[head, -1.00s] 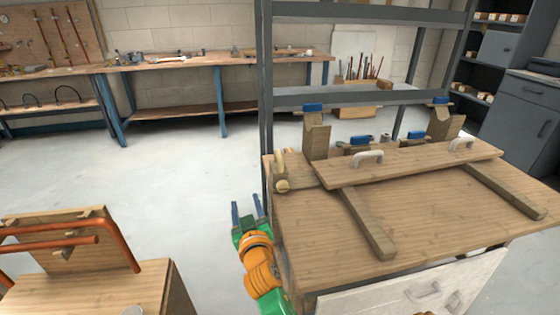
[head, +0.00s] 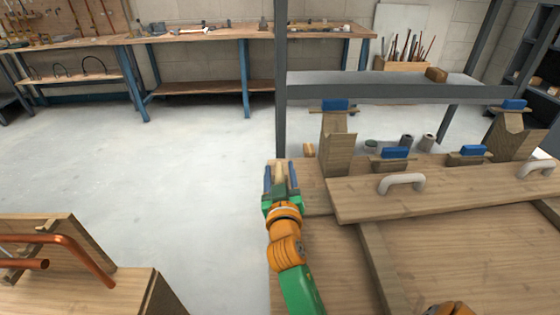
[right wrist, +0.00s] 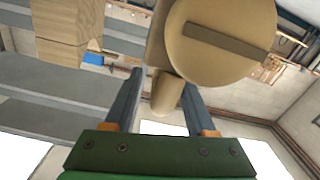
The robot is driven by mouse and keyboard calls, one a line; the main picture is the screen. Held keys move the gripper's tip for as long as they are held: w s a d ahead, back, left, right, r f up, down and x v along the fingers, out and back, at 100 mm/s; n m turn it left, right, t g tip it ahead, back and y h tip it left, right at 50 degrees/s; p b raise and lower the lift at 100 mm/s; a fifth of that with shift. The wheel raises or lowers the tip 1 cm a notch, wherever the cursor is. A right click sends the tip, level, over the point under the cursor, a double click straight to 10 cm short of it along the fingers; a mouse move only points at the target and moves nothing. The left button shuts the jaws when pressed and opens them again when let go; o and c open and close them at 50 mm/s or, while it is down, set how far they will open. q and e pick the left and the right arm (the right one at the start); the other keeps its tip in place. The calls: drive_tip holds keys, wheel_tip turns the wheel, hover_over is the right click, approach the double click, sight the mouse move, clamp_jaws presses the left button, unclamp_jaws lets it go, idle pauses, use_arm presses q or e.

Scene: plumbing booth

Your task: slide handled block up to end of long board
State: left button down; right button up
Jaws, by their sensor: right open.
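The long board (head: 450,187) lies across the workbench with two pale handles on top, its left end near the bench's left side. The handled block (head: 279,172) is just left of that end, mostly hidden by my right gripper in the head view. My right gripper (head: 280,178) is open, with its fingers on either side of the block's handle. In the right wrist view, the block's round wooden face (right wrist: 222,32) and a short peg are close beyond and between the open fingers (right wrist: 160,100). Contact cannot be told.
Upright notched wooden supports (head: 338,150) with blue clamps stand behind the board. A grey shelf frame (head: 281,80) rises behind the bench. A wooden stand with copper pipes (head: 75,250) is at lower left. The floor between is clear.

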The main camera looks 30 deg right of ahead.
drive_tip(key=shift+w, duration=0.1)
drive_tip(key=shift+s+a+r, duration=0.45)
drive_tip(key=shift+s+a, duration=0.05)
drive_tip(key=shift+s, duration=0.05)
drive_tip(key=c, duration=0.3)
drive_tip(key=shift+s, duration=0.1)
drive_tip(key=c, duration=0.4)
clamp_jaws()
